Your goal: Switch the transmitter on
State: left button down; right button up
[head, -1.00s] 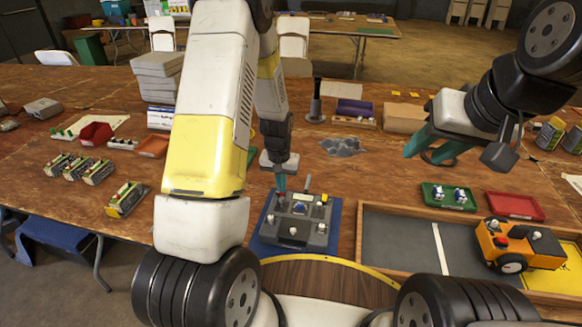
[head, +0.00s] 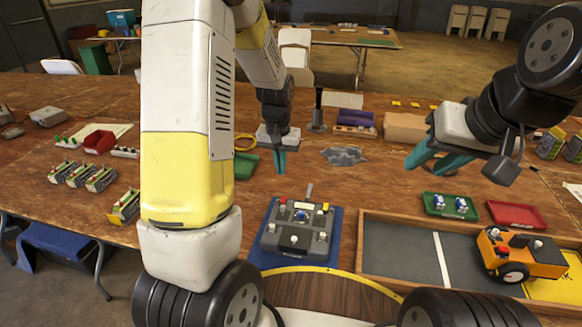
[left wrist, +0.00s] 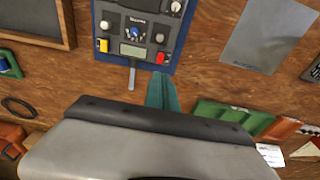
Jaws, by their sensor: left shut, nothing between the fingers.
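The transmitter (head: 297,240) is a dark grey box lying on a blue mat (head: 334,249) in front of me. It has a red switch (head: 283,201), a yellow one (head: 325,207), a blue knob (head: 301,215), pale sticks and a short antenna (head: 309,190). In the left wrist view the transmitter (left wrist: 122,25) is upside down, with the red switch (left wrist: 160,57) just beyond my fingertips. My left gripper (head: 280,169) is shut and empty, above and behind the transmitter's far edge, apart from it. My right gripper (head: 437,166) is open and empty, well to the right.
A wooden-framed tray (head: 400,254) with an orange wheeled vehicle (head: 518,254) lies right of the transmitter. Green (head: 432,209) and red (head: 516,214) trays sit behind it. A grey patch (head: 344,156) lies on the table behind the transmitter. Several batteries stand at left.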

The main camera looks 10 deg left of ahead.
aim_at(284, 198)
pick_arm(q)
jog(key=shift+s+r, duration=0.1)
jog(key=shift+r, duration=0.75)
jog(key=shift+w+r, duration=0.2)
jog(key=shift+w, duration=0.3)
jog(key=f, duration=0.4)
jog(key=w+f, duration=0.1)
jog(key=f, duration=0.9)
jog(key=shift+w, duration=0.4)
